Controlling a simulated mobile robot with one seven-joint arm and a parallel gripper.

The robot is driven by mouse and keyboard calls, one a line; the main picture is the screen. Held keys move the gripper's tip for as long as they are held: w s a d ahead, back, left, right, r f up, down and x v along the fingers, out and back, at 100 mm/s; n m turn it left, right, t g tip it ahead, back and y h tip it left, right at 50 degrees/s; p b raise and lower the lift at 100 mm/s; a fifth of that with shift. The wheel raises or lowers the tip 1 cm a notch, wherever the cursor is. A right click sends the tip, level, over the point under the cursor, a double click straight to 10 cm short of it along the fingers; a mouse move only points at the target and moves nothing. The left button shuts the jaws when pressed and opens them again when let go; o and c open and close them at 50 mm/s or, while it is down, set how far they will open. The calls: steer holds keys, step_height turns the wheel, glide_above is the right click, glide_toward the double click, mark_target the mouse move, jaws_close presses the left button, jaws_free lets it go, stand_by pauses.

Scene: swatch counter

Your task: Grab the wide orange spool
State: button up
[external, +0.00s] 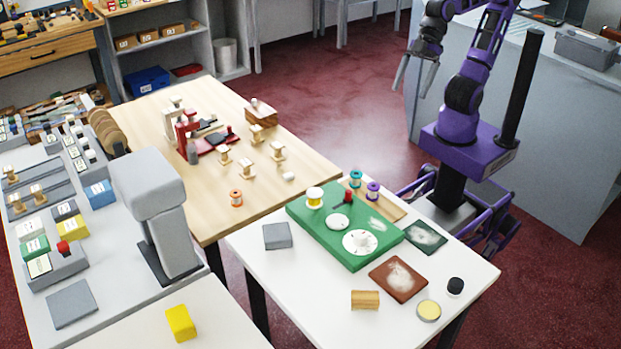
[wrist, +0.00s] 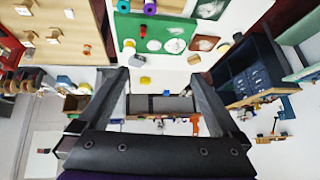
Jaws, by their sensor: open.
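A small orange spool (external: 236,197) stands on the light wood table near its front corner, close to the white table. It also shows in the wrist view as a small orange shape (wrist: 87,50) at the upper left, on the wood surface. My gripper (external: 415,76) is raised at the upper right of the external view, far from the spool. In the wrist view its two fingers (wrist: 160,76) are spread wide with nothing held between them.
Wooden pieces (external: 277,150) stand beyond the orange spool. A grey machine (external: 152,188) rises to its left.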

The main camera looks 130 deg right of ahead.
steer(key=s+f+g+h, duration=0.1)
steer(key=s+f, duration=0.3)
steer(key=f, duration=0.1)
steer(key=shift+a+m+h, duration=0.15)
steer(key=shift+m+h, duration=0.15)
steer(key=shift+h, duration=0.1)
steer(key=shift+s, duration=0.1)
steer(key=shift+c, duration=1.3)
steer(key=shift+r, duration=0.1)
